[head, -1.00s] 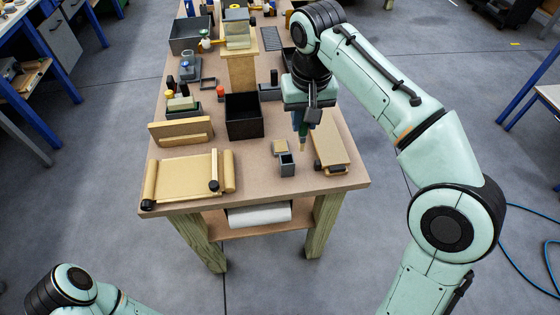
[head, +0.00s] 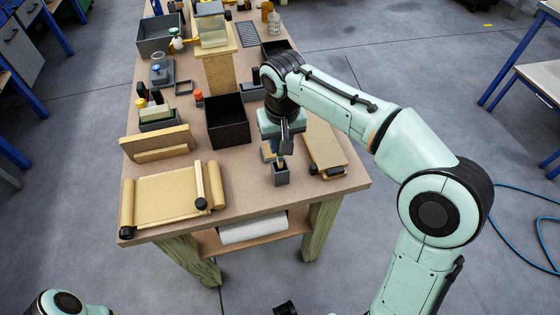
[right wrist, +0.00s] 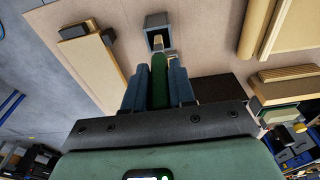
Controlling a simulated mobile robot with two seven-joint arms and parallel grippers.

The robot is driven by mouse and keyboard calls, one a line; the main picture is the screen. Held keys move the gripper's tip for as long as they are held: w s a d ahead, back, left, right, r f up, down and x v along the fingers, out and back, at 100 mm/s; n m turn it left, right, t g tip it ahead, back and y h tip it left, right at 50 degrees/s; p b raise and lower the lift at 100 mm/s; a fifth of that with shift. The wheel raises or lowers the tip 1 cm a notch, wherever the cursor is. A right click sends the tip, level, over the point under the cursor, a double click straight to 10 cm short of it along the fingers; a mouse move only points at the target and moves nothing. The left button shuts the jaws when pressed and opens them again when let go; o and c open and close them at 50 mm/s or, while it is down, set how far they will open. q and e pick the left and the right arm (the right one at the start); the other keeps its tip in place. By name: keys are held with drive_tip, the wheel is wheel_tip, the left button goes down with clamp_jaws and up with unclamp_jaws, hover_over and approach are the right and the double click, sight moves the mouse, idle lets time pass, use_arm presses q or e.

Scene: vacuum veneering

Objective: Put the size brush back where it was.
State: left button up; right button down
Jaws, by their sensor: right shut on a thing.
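The size brush (right wrist: 159,82) is upright, bristles down, with its green handle between the blue fingers of my right gripper (right wrist: 158,74). In the head view its pale tip (head: 281,162) is at the mouth of a small grey square cup (head: 281,177) near the table's front edge; how far it is inside cannot be told. The cup also shows in the right wrist view (right wrist: 156,21). My right gripper (head: 284,147) is shut on the brush just above the cup.
A wooden block (head: 325,146) lies right of the cup and a small tan piece (head: 268,152) beside it. An open black box (head: 228,130) stands behind left, a roller-ended tan board (head: 168,200) at front left. Bare tabletop (head: 245,178) is between board and cup.

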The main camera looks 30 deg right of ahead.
sight(280, 156)
drive_tip(key=shift+f+b, duration=0.45)
drive_tip(key=shift+f, duration=2.65)
drive_tip(key=shift+f, duration=0.2)
drive_tip(key=c, duration=0.9)
unclamp_jaws()
drive_tip(key=shift+c, duration=0.2)
drive_tip(key=shift+r, duration=0.2)
wheel_tip(280, 156, up, 12)
drive_tip(key=s+p, duration=0.1)
drive_tip(key=p, duration=0.1)
drive_tip(key=shift+s+a, duration=0.15)
drive_tip(key=shift+s, duration=0.05)
